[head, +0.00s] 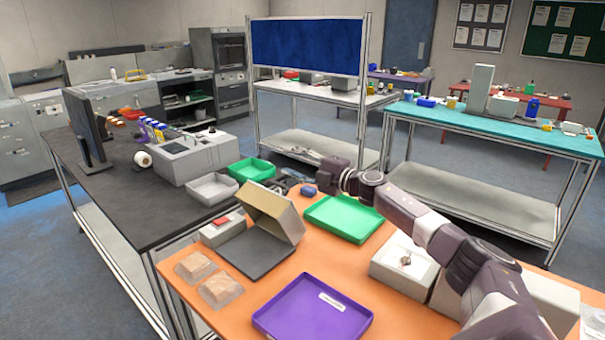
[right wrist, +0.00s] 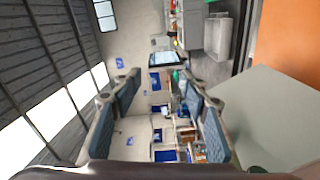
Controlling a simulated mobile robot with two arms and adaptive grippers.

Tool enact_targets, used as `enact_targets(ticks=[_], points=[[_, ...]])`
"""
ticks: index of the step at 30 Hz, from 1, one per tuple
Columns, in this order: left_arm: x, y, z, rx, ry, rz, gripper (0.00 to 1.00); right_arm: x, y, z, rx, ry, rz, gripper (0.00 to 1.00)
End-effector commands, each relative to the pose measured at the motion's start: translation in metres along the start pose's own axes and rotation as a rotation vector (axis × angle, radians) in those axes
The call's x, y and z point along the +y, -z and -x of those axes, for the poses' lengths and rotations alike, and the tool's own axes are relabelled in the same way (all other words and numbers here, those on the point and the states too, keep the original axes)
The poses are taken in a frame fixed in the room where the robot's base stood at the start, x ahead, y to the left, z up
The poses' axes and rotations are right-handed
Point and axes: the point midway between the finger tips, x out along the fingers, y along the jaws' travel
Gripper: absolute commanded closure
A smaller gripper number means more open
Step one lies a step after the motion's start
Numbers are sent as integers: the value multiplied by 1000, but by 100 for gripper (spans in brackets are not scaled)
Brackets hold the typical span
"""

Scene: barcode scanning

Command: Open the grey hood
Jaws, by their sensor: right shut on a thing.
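The grey hood (head: 275,212) belongs to a low device on the orange table. It stands tilted up, raised well off its dark flat base plate (head: 252,252). A grey housing with a red panel (head: 227,220) sits at the device's left. My right gripper (head: 270,184) is at the hood's upper far edge, partly hidden behind it, and shut on the hood. In the right wrist view its two fingers (right wrist: 160,88) show a gap between them, and a pale grey-green panel, likely the hood (right wrist: 275,120), lies beside the right finger. My left gripper is not in view.
A purple tray (head: 312,312) lies in front and a green tray (head: 343,217) behind. Two clear-wrapped packs (head: 208,280) sit at the left edge. A white box (head: 403,262) stands under my right arm. A black table (head: 110,200) adjoins at left.

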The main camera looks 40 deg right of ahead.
Motion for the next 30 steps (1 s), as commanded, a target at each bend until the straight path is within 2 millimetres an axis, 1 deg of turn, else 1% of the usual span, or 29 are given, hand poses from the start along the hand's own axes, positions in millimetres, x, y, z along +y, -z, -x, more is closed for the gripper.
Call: enact_targets(ticks=[1, 6, 8, 13, 19, 24, 30], points=[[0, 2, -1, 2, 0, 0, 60, -5, 1, 4, 2, 9, 1, 73], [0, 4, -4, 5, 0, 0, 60, -10, 4, 15, 7, 17, 3, 73], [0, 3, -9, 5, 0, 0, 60, -14, 2, 20, 6, 18, 2, 73], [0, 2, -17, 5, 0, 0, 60, -16, 2, 32, 4, 19, 2, 73], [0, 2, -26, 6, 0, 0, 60, -17, 5, 44, 10, 23, 4, 73], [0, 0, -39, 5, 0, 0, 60, -19, 0, 57, 1, 21, 0, 73], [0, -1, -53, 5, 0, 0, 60, -20, 1, 68, 3, 21, 1, 73]])
